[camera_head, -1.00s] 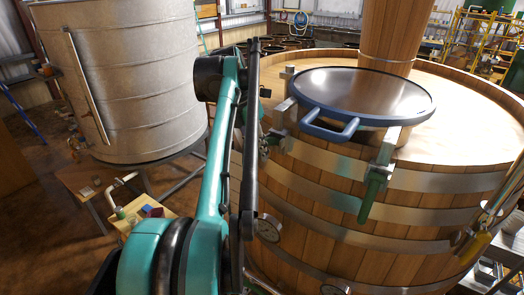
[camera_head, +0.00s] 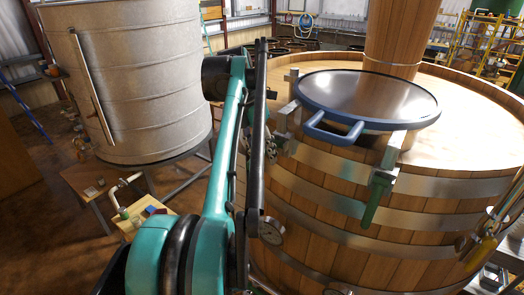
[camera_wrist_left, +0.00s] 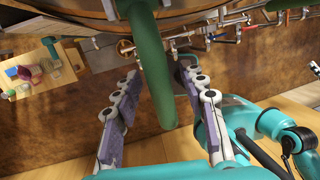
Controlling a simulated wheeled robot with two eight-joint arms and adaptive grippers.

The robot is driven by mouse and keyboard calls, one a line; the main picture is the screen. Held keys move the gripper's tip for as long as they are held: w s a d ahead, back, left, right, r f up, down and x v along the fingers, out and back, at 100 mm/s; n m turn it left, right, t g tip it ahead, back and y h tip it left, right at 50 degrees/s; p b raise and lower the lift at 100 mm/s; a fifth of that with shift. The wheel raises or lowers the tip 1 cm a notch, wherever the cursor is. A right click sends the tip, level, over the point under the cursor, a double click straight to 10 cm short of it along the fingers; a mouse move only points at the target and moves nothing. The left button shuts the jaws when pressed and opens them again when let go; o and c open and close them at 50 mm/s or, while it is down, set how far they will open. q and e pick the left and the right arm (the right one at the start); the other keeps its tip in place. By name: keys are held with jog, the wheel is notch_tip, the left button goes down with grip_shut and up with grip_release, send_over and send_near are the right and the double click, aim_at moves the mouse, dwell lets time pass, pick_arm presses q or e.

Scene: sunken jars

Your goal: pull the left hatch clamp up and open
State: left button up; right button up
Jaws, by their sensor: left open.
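The round hatch (camera_head: 368,94), with a dark lid, blue rim and blue handle (camera_head: 334,132), sits on top of the wooden vat (camera_head: 345,215). The left hatch clamp (camera_head: 286,116) is a metal bracket at the hatch's left side; its lower part is hidden behind my left arm in the head view. My left gripper (camera_head: 268,148) is beside it, mostly covered by the arm. In the left wrist view my open gripper (camera_wrist_left: 161,75) has a green clamp handle (camera_wrist_left: 149,45) hanging between its two fingers. I cannot tell whether they touch it. My right gripper is not in view.
A second clamp with a green handle (camera_head: 376,195) hangs at the hatch's front right. A gauge (camera_head: 271,231) sits on the vat wall close to my left arm. A large metal tank (camera_head: 125,80) and a small low table (camera_head: 150,212) stand at the left.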

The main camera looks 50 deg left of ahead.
pick_arm(q)
jog(key=v, duration=1.2)
dwell(0.4)
